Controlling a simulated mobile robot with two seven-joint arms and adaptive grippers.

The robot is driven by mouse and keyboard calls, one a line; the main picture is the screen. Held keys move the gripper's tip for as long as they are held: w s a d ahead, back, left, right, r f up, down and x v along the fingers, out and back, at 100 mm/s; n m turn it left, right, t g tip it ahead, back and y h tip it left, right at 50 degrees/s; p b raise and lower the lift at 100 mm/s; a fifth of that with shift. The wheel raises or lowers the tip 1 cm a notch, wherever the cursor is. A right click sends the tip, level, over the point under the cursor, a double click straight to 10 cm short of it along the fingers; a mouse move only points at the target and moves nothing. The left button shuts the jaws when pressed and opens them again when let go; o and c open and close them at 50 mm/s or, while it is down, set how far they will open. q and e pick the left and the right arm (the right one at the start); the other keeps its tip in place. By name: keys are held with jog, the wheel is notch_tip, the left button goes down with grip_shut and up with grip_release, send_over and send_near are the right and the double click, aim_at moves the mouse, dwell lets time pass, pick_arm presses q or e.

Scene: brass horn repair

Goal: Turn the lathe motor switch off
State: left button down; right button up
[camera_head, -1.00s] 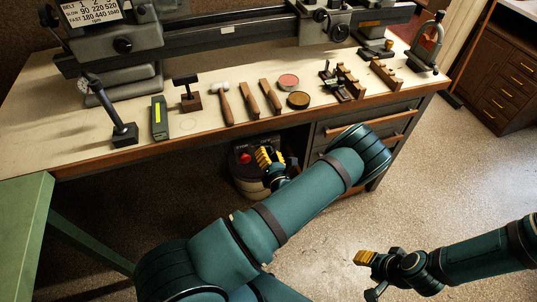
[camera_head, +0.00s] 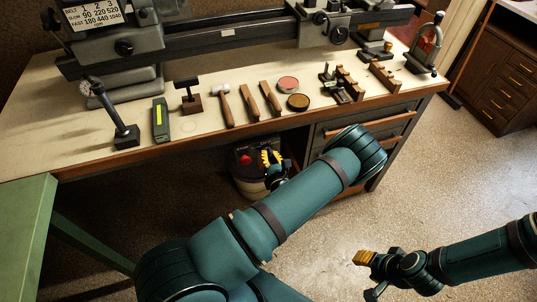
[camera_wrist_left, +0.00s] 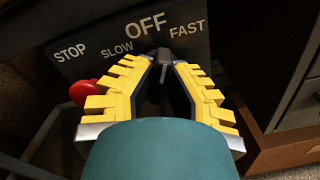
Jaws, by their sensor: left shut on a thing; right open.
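The lathe motor switch panel (camera_wrist_left: 85,62) is dark with the words STOP, SLOW, OFF and FAST in the left wrist view. Its dark lever (camera_wrist_left: 163,58) shows between my fingertips, just below and a little right of the word OFF. A round red button (camera_wrist_left: 84,93) sits at the left, under STOP. My left gripper (camera_wrist_left: 160,65) is shut on the lever; its yellow fingers partly hide it. In the head view my left gripper (camera_head: 270,158) is under the bench edge, in front of the motor housing (camera_head: 246,185). My right gripper (camera_head: 366,258) is open and empty above the floor.
The lathe (camera_head: 230,38) stands at the back of the bench (camera_head: 70,130). A hammer (camera_head: 223,103) and several other tools lie along the bench. Drawers (camera_head: 365,130) flank the motor recess on the right. A green table (camera_head: 25,225) is at the left.

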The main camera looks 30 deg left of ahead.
pick_arm(q)
jog(key=n+p, duration=0.1)
jog(key=n, duration=0.3)
jog(key=shift+a+r+n, duration=0.1)
jog(key=shift+n, duration=0.3)
dwell(0.4)
jog(key=c, duration=1)
grip_release()
jog(key=v, duration=1.2)
